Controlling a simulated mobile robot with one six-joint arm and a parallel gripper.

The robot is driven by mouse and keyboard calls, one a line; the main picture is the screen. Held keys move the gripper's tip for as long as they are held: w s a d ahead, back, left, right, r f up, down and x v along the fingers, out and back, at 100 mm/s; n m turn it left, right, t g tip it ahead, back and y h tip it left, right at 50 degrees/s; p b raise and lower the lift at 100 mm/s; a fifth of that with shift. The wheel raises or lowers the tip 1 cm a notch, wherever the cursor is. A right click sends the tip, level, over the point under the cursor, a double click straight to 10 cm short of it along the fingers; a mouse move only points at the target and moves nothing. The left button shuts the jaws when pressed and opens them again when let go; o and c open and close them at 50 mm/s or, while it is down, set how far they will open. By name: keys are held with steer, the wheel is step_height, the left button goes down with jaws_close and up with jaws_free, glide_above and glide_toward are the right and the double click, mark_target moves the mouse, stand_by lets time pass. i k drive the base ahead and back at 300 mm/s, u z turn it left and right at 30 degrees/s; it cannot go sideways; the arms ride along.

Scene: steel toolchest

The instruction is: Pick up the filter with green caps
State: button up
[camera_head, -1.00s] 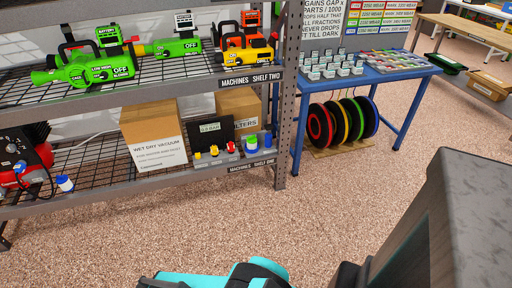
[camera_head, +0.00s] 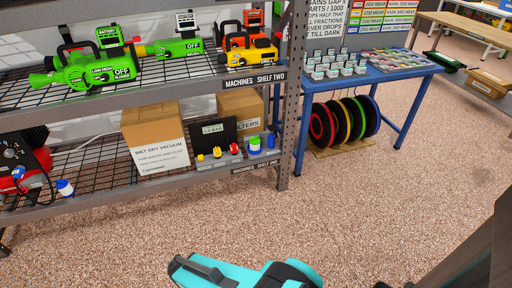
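A small white filter with green caps (camera_head: 255,146) stands upright on the lower shelf of the steel rack, near its right end. A blue cylinder (camera_head: 271,141) stands just right of it. Several small yellow and red parts (camera_head: 217,152) on a grey block are to its left. No gripper fingers show. A teal and dark part of my arm is at the bottom edge, well below and in front of the shelf, apart from the filter.
Boxes (camera_head: 157,138) and a dark gauge panel (camera_head: 213,131) stand behind and left of the filter. The upper shelf (camera_head: 190,74) hangs above with green machines (camera_head: 95,75). A rack post (camera_head: 291,95) is on the right. Speckled floor in front is clear.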

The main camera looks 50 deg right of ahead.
mark_target(254, 142)
steer(key=z, duration=0.1)
steer(key=i, duration=1)
steer(key=u, duration=0.05)
